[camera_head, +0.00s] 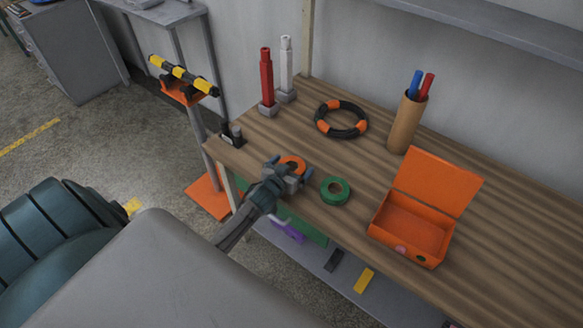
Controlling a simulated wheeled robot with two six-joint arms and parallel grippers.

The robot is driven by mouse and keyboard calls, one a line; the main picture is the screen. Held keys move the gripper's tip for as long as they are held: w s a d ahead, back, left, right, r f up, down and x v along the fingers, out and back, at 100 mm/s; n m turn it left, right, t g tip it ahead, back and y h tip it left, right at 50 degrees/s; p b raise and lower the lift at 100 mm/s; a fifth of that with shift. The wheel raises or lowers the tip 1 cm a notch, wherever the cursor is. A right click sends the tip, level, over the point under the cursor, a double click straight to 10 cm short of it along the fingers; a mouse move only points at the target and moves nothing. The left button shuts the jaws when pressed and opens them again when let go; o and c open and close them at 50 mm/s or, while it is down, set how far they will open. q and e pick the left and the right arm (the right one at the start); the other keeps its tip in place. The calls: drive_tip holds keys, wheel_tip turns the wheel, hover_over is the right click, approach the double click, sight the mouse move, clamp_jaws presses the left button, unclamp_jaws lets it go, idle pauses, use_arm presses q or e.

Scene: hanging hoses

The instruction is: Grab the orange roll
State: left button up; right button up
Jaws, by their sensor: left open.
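The orange roll (293,163) lies on the wooden workbench (345,182) near its front left edge. My left gripper (286,170) is at the roll, its open fingers around or just above it; I cannot tell whether they touch it. The gripper body hides the near part of the roll. My right gripper is not in view.
A green roll (335,190) lies close to the right of my gripper. An open orange box (412,224) stands further right. Behind are a black-and-orange ring (341,119), a red post (267,78), a white post (286,66) and a brown tube holder (406,124).

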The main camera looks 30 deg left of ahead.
use_arm(q)
drive_tip(key=c, duration=1)
drive_tip(key=shift+c, duration=0.2)
drive_tip(key=shift+r, duration=0.15)
